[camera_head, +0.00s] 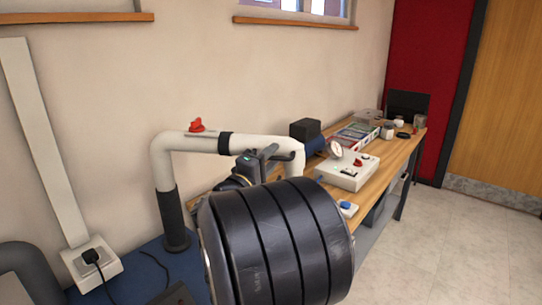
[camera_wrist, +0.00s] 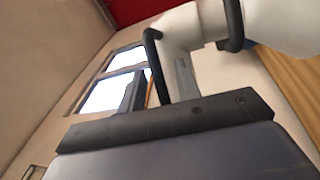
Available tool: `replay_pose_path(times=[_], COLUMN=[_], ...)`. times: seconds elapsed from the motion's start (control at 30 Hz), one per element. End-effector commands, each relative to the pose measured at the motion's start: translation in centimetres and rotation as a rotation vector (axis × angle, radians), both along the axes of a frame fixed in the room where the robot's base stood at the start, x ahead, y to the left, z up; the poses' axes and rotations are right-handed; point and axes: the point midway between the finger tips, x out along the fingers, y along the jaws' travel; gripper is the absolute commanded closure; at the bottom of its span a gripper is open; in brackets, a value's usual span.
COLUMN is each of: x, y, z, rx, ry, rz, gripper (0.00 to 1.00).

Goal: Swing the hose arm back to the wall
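The hose arm (camera_head: 190,143) is a thick white pipe with black sleeves. It rises from a black post at the wall side, runs right along the wall and bends down at its right end. A red knob (camera_head: 196,126) sits on top. My gripper (camera_head: 274,152) is at the pipe's right part. In the wrist view, the pipe (camera_wrist: 270,25) fills the top right and carries a black handle (camera_wrist: 151,48). My gripper's two fingers (camera_wrist: 158,88) stand apart there, one on each side of the handle's near leg, with a gap showing. Contact is unclear.
A large dark banded cylinder, probably my own arm, hides the front middle. A wooden bench (camera_head: 395,160) along the wall holds a white control box (camera_head: 347,172), a black device (camera_head: 307,132) and jars. A wall socket (camera_head: 92,258) is at left. The floor (camera_head: 460,240) at right is clear.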

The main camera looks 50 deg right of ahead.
Motion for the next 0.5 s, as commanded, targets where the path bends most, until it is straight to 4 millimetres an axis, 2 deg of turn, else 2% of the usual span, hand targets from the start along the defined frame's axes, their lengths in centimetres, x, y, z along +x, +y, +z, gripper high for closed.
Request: replay_pose_path(times=[0.3,0.5], x=[0.04,0.04], y=[-0.20,-0.19], z=[0.03,0.03], rx=[0.000,0.000], ry=[0.000,0.000], rz=[0.000,0.000], gripper=[0.69,0.85])
